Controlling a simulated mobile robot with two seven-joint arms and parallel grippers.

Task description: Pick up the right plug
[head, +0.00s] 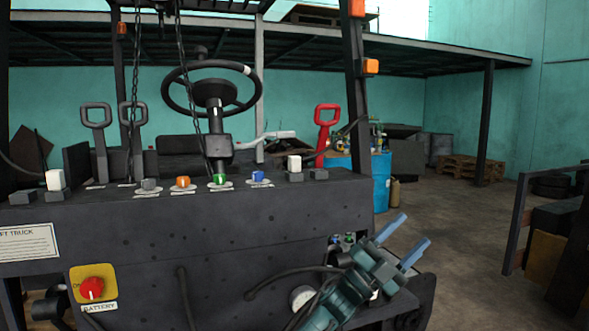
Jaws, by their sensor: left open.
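A white plug (294,162) stands upright on a dark socket block at the right part of the forklift's console top. A similar white plug (55,180) stands on a dark block at the console's left end. My left gripper (416,228) is in the lower right of the head view, with its two blue fingers spread apart and nothing between them. It points up and to the right, below and to the right of the right plug, well apart from it. My right gripper is not in view.
Coloured knobs (219,180) line the console between the plugs. A red handle (325,135) rises behind the right plug. Dark posts (360,100) flank the console. A black cable (285,282) hangs on the front panel near my arm. Open floor (455,225) lies to the right.

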